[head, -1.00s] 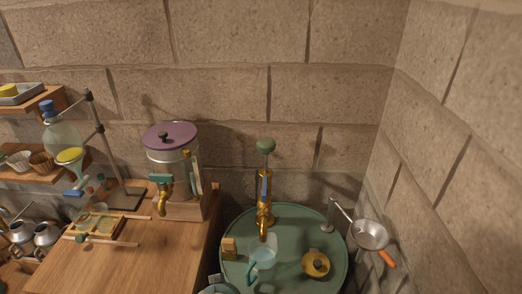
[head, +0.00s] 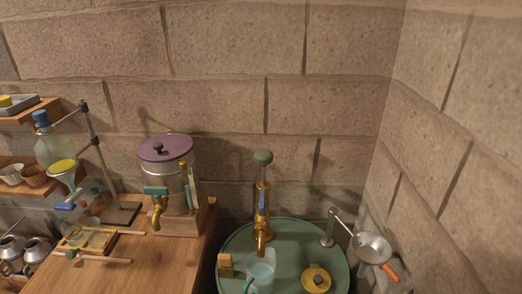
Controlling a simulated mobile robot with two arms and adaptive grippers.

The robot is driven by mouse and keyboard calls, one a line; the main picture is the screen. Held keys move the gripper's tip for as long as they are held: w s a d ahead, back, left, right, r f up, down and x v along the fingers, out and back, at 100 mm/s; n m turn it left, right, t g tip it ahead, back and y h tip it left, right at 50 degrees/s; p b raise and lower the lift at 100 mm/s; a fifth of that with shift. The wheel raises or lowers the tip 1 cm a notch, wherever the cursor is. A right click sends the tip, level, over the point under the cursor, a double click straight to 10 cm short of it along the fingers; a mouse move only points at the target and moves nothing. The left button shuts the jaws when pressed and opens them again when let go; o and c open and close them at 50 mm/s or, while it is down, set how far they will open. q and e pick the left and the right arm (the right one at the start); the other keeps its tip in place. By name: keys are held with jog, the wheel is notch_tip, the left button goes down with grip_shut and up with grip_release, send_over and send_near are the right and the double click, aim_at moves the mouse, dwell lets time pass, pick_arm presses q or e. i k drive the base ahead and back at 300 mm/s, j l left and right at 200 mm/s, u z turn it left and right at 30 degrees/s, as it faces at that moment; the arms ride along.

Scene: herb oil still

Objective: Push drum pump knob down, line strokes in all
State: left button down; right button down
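The drum pump is a brass column standing on a round green drum top (head: 298,240). Its round green knob (head: 263,157) sits at the top of a thin rod and is raised above the brass body (head: 262,200). The pump's spout points down toward the front, and a clear jug (head: 261,272) with a teal handle stands below it on the drum. Neither of my grippers is in view. Nothing touches the knob.
A yellow cap (head: 317,279) and a small wooden block (head: 225,262) lie on the drum. A strainer (head: 372,247) with an orange handle hangs out at right. A steel urn (head: 170,180) with a purple lid stands on the wooden counter (head: 165,262) at left. Stone walls close the back and right.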

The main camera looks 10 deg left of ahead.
aim_at(263, 158)
jog(key=z, duration=0.75)
jog(key=k+j+z, duration=0.15)
jog(key=z, duration=0.25)
jog(key=k+j+z, duration=0.2)
jog(key=j+z, duration=0.15)
jog(key=k+j+z, duration=0.15)
jog(key=z, duration=0.25)
jog(key=k+j+z, duration=0.1)
jog(key=k, duration=0.35)
jog(key=k+j+z, duration=0.1)
jog(key=k+j, duration=0.2)
jog(key=k, duration=0.1)
